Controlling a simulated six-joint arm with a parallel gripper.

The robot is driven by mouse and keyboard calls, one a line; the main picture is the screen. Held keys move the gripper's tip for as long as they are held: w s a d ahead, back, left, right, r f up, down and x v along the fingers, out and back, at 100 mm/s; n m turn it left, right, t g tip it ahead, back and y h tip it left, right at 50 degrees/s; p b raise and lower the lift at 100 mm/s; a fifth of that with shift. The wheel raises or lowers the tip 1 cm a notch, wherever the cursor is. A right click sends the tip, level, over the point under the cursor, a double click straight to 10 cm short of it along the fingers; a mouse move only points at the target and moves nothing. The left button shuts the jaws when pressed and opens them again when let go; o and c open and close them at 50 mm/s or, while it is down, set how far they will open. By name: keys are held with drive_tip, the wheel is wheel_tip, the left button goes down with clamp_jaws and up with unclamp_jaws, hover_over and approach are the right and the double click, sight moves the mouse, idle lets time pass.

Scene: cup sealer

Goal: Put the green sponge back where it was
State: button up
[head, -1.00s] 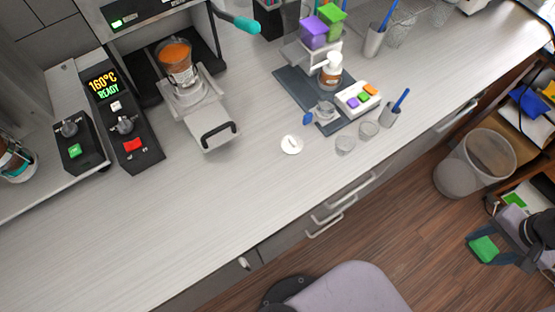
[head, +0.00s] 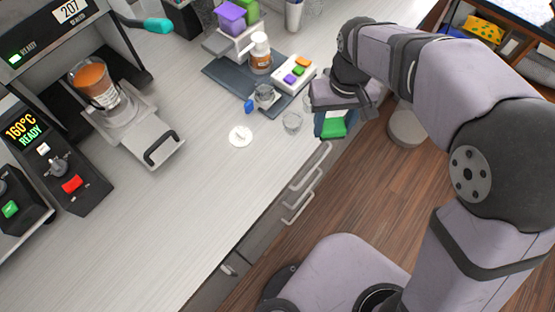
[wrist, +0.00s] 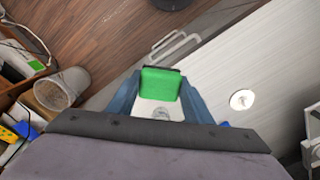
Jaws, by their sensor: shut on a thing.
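My gripper (head: 331,122) is shut on the green sponge (head: 333,129), which hangs between its blue-grey fingers near the counter's front edge. In the wrist view, the sponge (wrist: 161,84) sits between the two fingertips, with part of a clear cup showing behind it. My wrist and arm hide the counter to the right of the small cup in the head view. I cannot tell the sponge's exact height above the counter.
Behind are a white block with coloured pieces (head: 294,74), a bottle (head: 260,52) and a dark mat (head: 226,75). Drawer handles (head: 303,185) jut out below. The front-left counter is clear.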

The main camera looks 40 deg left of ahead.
sight(267, 164)
drive_tip(key=s+a+r+n+b, duration=0.1)
drive_tip(key=s+a+r+n, duration=0.1)
drive_tip(key=s+a, duration=0.4)
drive_tip(key=s+a+r+n, duration=0.1)
drive_tip(key=s+a+n, duration=0.15)
drive_tip(key=s, duration=0.55)
drive_tip(key=shift+w+a+f+p, duration=0.2)
drive_tip(key=shift+f+p, duration=0.45)
drive_tip(key=shift+f, duration=1.85)
drive_tip(key=shift+w+a+f+p, duration=0.15)
drive_tip(key=shift+f+p, duration=0.5)
drive_tip(key=shift+f, duration=1.85)
drive_tip(key=shift+s, duration=0.1)
drive_tip(key=shift+f, duration=0.2)
drive_tip(key=o, duration=1.1)
drive_tip(key=shift+r, duration=0.1)
drive_tip(key=shift+r, duration=0.45)
wheel_tip(267, 164, up, 11)
drive_tip(key=shift+r+b, duration=0.2)
drive_tip(key=shift+b, duration=1.05)
